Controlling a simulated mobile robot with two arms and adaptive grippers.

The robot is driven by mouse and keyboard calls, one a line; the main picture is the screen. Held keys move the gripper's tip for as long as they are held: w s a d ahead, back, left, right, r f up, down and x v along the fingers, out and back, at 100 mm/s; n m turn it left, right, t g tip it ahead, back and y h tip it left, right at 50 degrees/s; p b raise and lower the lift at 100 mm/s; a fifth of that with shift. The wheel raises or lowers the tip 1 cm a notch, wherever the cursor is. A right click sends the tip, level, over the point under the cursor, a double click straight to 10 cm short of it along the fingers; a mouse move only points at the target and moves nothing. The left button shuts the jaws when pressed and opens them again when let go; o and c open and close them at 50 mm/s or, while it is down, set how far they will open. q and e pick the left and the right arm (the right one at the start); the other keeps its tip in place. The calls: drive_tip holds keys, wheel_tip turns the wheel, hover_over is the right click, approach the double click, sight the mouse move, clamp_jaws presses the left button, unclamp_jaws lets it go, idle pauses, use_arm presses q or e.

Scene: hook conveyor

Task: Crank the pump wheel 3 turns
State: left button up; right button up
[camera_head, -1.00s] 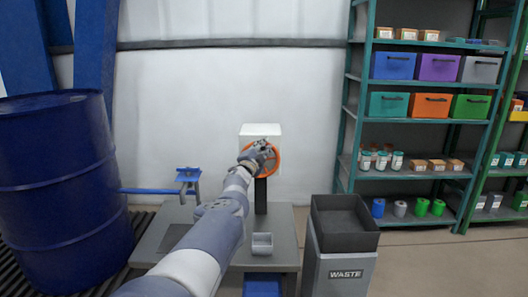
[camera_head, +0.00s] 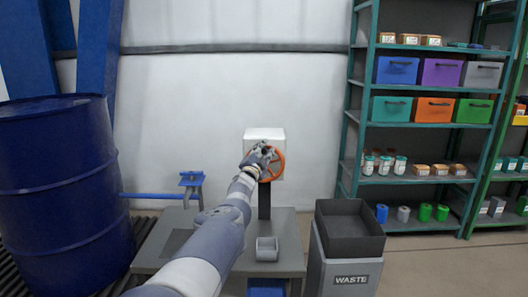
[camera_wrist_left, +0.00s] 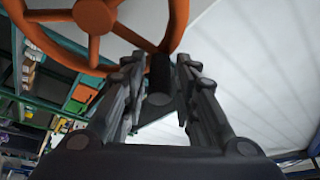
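The pump wheel (camera_head: 279,164) is an orange spoked wheel on the front of a white box (camera_head: 264,134) on a dark post. My left gripper (camera_head: 261,154) is at the wheel's upper left and covers part of it. In the left wrist view the wheel's orange rim and spokes (camera_wrist_left: 96,17) fill the upper left. My right gripper is not in view.
A grey table (camera_head: 290,240) below the wheel bears a small grey holder (camera_head: 267,249). A waste bin (camera_head: 345,265) stands to the right, a blue drum (camera_head: 55,190) to the left. A blue clamp-like stand (camera_head: 192,181) is left of my arm. Shelves (camera_head: 420,98) stand at the back right.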

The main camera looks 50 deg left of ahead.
use_arm(q)
drive_tip(key=shift+f, duration=0.1)
idle(0.3)
drive_tip(key=shift+s+a+r, duration=0.1)
drive_tip(key=shift+s+r, duration=0.25)
drive_tip(key=shift+s+d+f, duration=0.15)
drive_tip(key=shift+d+f, duration=0.2)
drive_tip(key=shift+f, duration=0.05)
drive_tip(key=shift+s+d+f, duration=0.15)
drive_tip(key=shift+s+d, duration=0.1)
drive_tip(key=shift+s, duration=0.1)
drive_tip(key=r+v, duration=0.2)
drive_tip(key=v, duration=0.8)
drive_tip(key=shift+s+d+r, duration=0.2)
drive_tip(key=shift+s+d, duration=0.15)
drive_tip(key=shift+s, duration=0.2)
